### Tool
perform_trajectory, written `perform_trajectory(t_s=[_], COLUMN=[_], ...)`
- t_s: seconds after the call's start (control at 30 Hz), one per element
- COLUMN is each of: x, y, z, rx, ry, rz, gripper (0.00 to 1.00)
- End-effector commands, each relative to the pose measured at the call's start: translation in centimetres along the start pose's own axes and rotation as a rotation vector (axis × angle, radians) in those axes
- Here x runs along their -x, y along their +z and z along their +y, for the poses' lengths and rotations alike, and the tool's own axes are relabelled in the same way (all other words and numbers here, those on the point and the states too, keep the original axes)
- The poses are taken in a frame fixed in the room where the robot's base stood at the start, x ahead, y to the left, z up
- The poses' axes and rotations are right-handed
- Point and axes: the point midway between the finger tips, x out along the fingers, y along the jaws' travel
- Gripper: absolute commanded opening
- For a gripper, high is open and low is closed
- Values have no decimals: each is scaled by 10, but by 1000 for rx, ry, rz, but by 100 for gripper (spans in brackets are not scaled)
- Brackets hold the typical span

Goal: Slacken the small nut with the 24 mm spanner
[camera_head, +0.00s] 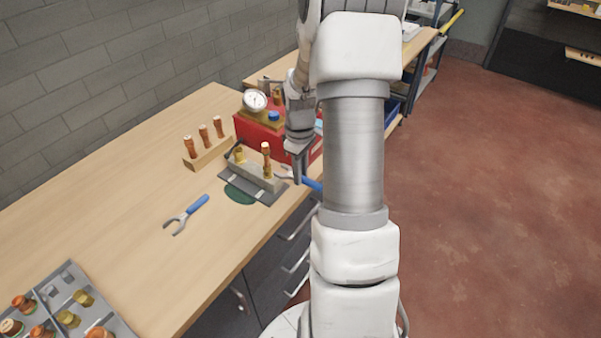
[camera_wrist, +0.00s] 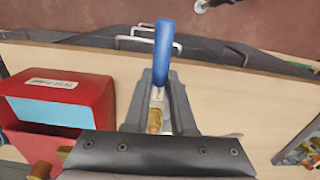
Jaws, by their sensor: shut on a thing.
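My gripper (camera_head: 298,180) is shut on a blue-handled spanner (camera_head: 313,184) beside the bench fixture. The spanner's blue handle (camera_wrist: 164,50) points away from the fixture, over the bench's front edge, in the wrist view. Its grey jaw end points towards the upright copper pipe with brass fitting (camera_head: 267,158) on the grey fixture block (camera_head: 255,174). The brass nut (camera_wrist: 154,121) shows between my fingers in the wrist view. Whether the jaw is around the nut or just beside it, I cannot tell. A second blue-handled spanner (camera_head: 198,204) lies on the bench. Spanner sizes are unreadable.
A red case (camera_head: 252,132) with a gauge (camera_head: 255,101) stands behind the fixture. A wooden rack (camera_head: 210,154) holds copper pieces. A grey tray (camera_head: 68,275) of fittings lies at front left.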

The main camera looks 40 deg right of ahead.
Motion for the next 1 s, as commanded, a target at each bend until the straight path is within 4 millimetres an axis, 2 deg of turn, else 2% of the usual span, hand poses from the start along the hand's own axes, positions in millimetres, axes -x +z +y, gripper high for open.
perform_trajectory(t_s=[0.03,1.0], x=[8,75], y=[0,0], z=[0,0], rx=[0,0], ry=[1,1], rz=[1,1], gripper=[0,0])
